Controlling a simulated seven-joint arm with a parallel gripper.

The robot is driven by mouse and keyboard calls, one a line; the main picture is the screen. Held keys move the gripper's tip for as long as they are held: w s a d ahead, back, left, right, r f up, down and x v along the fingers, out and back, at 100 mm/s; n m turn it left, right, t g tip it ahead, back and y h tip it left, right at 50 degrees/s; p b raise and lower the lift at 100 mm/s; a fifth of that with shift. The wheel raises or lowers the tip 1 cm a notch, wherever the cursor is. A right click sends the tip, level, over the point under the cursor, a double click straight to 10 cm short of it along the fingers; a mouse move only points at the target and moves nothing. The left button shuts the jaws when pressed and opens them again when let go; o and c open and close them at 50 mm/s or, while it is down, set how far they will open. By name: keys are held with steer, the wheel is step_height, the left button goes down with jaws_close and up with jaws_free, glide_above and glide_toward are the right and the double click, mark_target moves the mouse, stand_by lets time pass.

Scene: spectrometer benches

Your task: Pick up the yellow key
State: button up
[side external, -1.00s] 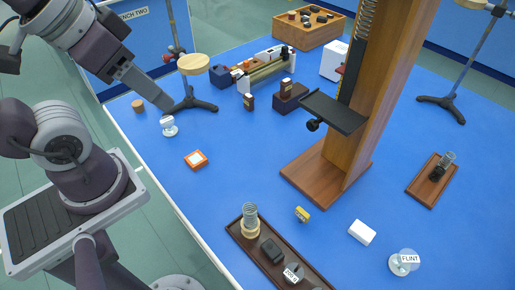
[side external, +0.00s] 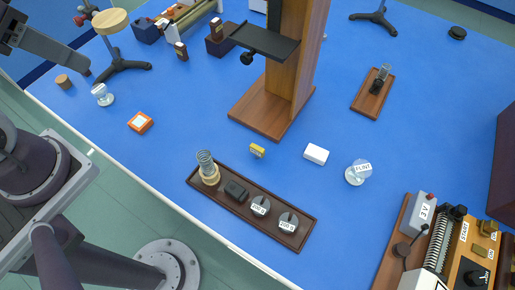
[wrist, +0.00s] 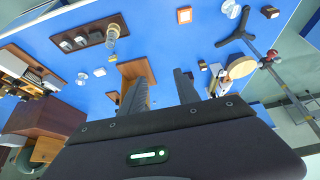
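The yellow key (side external: 257,151) is a small yellow piece on the blue bench top. In the side view it lies between the dark wooden tray and the wooden stand's base, left of a white block. My gripper (wrist: 160,78) shows in the wrist view with its two dark fingers spread and nothing between them.
The dark tray (side external: 297,240) holds a coil and several weights. A tall wooden stand (side external: 260,114) rises behind the key. A white block (side external: 316,154) and a FLINT disc (side external: 356,176) lie to its right. An orange-edged box (side external: 140,123) sits left. Bare blue bench surrounds the key.

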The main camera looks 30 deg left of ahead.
steer(key=n+g+h, duration=0.8)
steer(key=n+h, duration=0.3)
steer(key=h, duration=0.1)
glide_above(264, 154)
steer(key=s+a, duration=0.2)
steer(key=a, duration=0.4)
step_height(264, 154, down, 17)
steer(key=f+n, duration=0.2)
steer(key=f, duration=0.2)
steer(key=w+f+n+t+h, duration=0.1)
steer(key=f+n, duration=0.1)
steer(key=f, duration=0.2)
steer(key=f+n+t, duration=0.1)
steer(key=f+n, duration=0.2)
steer(key=f, duration=0.2)
steer(key=shift+w+d+h, duration=0.15)
steer(key=shift+d+h, duration=0.05)
steer(key=shift+h, duration=0.1)
steer(key=x, duration=0.4)
steer(key=w+x, duration=0.1)
steer(key=x, duration=0.1)
steer(key=shift+d+f, duration=0.1)
steer(key=shift+d, duration=0.05)
steer(key=shift+d+f, duration=0.1)
steer(key=shift+d, duration=0.2)
jaws_close()
